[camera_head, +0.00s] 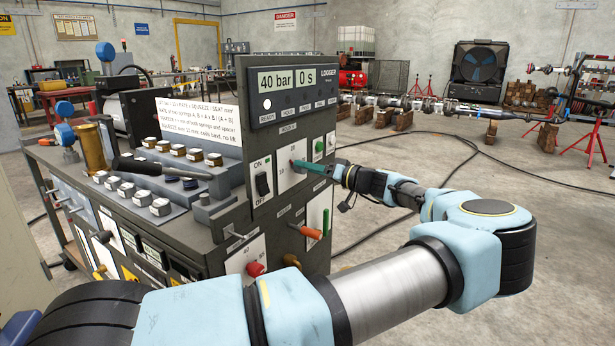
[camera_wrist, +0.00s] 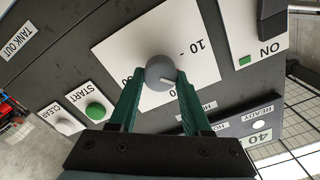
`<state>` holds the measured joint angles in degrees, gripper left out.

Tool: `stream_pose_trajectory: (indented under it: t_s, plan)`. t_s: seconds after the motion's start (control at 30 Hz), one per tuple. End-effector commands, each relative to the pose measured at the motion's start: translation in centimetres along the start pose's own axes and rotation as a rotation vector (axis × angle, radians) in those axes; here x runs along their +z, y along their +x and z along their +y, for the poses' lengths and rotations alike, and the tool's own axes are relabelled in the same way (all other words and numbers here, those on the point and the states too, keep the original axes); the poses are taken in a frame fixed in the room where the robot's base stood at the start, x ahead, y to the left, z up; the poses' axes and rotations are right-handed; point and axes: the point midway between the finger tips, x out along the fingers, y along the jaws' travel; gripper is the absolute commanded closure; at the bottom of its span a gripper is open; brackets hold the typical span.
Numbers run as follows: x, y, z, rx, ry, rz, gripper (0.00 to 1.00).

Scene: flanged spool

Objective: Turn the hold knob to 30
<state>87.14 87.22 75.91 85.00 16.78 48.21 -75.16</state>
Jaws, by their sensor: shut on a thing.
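The hold knob (camera_wrist: 159,71) is a round grey knob on a white dial plate (camera_wrist: 197,71). In the head view, the gripper (camera_head: 301,164) reaches the dial plate (camera_head: 287,178) from the right. The other dial numbers are partly hidden by the fingers. The logger display (camera_head: 288,79) reads 40 bar and 0 s.
An ON/OFF switch (camera_head: 262,184) sits left of the dial. A green START button (camera_head: 319,147) and a white CLEAR button (camera_head: 332,141) are to its right. An orange-handled lever (camera_head: 311,232) and a red knob (camera_head: 256,269) are below.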

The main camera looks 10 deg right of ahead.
Motion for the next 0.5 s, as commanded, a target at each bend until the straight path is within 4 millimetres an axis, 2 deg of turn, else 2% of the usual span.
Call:
stream_pose_trajectory:
  t_s: [0.5]
  plan:
    - [0.11, -0.02, 0.29, 0.002, 0.488, -0.002, 1.0]
